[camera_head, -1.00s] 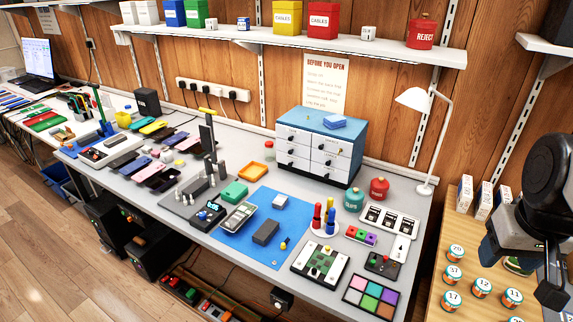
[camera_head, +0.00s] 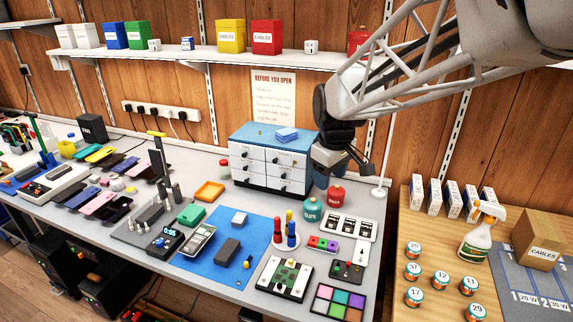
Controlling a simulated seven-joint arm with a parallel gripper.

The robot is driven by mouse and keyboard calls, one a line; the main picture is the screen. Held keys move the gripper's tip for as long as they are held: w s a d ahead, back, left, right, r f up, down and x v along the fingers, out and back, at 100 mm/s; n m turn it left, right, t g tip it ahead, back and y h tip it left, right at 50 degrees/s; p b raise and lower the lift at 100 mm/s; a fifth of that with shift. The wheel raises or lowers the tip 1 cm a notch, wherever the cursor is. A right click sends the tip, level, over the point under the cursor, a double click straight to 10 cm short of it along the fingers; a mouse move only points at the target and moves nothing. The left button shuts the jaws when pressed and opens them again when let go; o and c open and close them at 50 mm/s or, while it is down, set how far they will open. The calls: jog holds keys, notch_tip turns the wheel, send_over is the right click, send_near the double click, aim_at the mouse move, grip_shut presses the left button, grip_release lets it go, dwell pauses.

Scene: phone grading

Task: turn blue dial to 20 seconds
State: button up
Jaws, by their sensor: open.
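A small dark device with a lit display reading about 0:05 (camera_head: 165,240) sits at the front of the grey bench, left of the blue mat (camera_head: 215,263). A blue dial is too small to make out for certain on it. My gripper (camera_head: 362,166) hangs in the air at the right of the blue-topped drawer cabinet (camera_head: 262,176), far to the right of the display device. It is open, and I see nothing between its fingers.
The red pot (camera_head: 336,196) and teal pot (camera_head: 312,209) stand below my gripper. A dark block (camera_head: 229,251) lies on the mat. Numbered jars (camera_head: 440,280) and a spray bottle (camera_head: 480,235) occupy the wooden table at right.

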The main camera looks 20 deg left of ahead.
jog(key=w+a+f+n, duration=0.1)
jog(key=a+f+n, duration=0.1)
jog(key=a, duration=0.5)
jog(key=w+a+f+n, duration=0.2)
jog(key=a+f, duration=0.1)
jog(key=a, duration=0.5)
jog(key=n+g, duration=0.1)
jog(key=n, duration=0.9)
send_over(159, 241)
jog(key=shift+h, duration=0.3)
notch_tip(159, 241, down, 21)
jog(key=shift+r, duration=0.15)
jog(key=shift+f, duration=3.9)
